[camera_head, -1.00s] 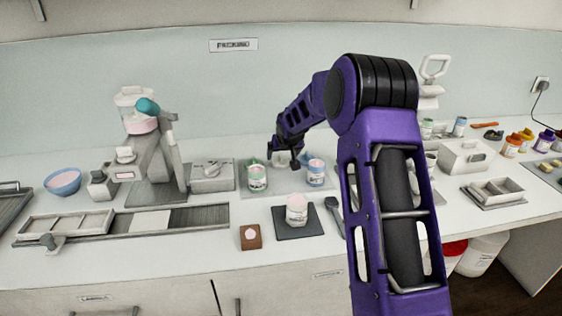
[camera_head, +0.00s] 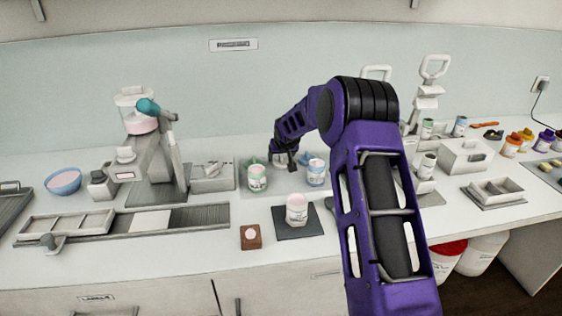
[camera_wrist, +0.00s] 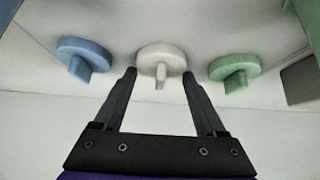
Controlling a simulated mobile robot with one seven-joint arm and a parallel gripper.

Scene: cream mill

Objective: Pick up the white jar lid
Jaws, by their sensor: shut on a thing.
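In the wrist view the white jar lid (camera_wrist: 161,59) is a round disc with a small upright tab. My gripper (camera_wrist: 160,74) is shut on it, with one dark finger at each side. In the head view my gripper (camera_head: 286,163) is small, at the back of the counter, behind the jars. The lid is mostly hidden there, and I cannot tell whether it is clear of the surface.
A blue lid (camera_wrist: 84,58) lies left of the white one and a green lid (camera_wrist: 235,70) right of it. A green-labelled jar (camera_head: 257,180) and a blue-labelled jar (camera_head: 316,174) stand close by. A white jar (camera_head: 297,210) stands on a dark mat in front.

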